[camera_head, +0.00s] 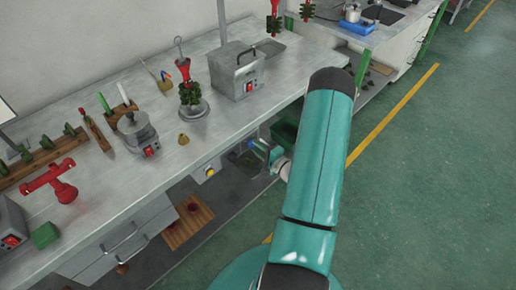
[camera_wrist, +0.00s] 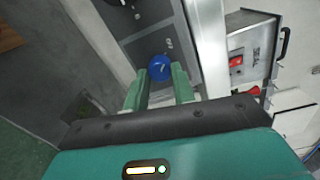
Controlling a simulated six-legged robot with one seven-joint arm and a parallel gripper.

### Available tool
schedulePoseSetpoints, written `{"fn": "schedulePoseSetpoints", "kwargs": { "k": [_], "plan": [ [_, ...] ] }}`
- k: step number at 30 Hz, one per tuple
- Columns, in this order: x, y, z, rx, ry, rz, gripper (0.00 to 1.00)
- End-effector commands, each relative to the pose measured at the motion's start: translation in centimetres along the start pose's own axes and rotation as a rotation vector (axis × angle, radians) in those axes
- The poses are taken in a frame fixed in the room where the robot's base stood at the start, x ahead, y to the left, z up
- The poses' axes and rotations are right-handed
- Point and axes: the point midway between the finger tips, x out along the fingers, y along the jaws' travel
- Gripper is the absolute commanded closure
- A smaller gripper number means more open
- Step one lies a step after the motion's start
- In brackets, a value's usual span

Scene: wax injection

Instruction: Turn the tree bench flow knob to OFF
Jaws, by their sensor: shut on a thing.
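A round blue knob (camera_wrist: 159,67) sits on a dark grey panel (camera_wrist: 141,48) in the wrist view. A light pointer mark shows on its face; small labels around it are too small to read. My gripper (camera_wrist: 160,80) has its two green fingers on either side of the knob, shut on it. In the head view my gripper (camera_head: 262,148) is at the front edge of the long bench (camera_head: 232,124), below the worktop. The knob cannot be made out clearly there.
A metal box with a red switch (camera_wrist: 236,62) stands right of the knob in the wrist view. On the bench are a grey handled box (camera_head: 236,72), a green wax tree (camera_head: 190,95) and a pot (camera_head: 135,132). A yellow knob (camera_head: 210,172) is on the bench front. The floor (camera_head: 430,180) at right is clear.

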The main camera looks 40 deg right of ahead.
Motion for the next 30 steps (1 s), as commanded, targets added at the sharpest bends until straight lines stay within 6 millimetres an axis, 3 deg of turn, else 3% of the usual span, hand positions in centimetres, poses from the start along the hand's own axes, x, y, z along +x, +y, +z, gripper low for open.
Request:
{"fn": "schedulePoseSetpoints", "kwargs": {
  "k": [7, 8, 11, 23, 30],
  "plan": [
    [0.1, 0.0, 0.1, -0.001, -0.002, -0.001, 0.97],
    [0.1, 0.0, 0.1, -0.001, -0.002, -0.001, 0.71],
    [0.1, 0.0, 0.0, 0.000, -0.001, -0.001, 0.53],
    [-0.8, 0.0, -0.1, 0.000, 0.001, 0.002, 0.53],
    [-5.1, 0.0, -0.1, 0.003, 0.003, 0.001, 0.53]
  ]
}}
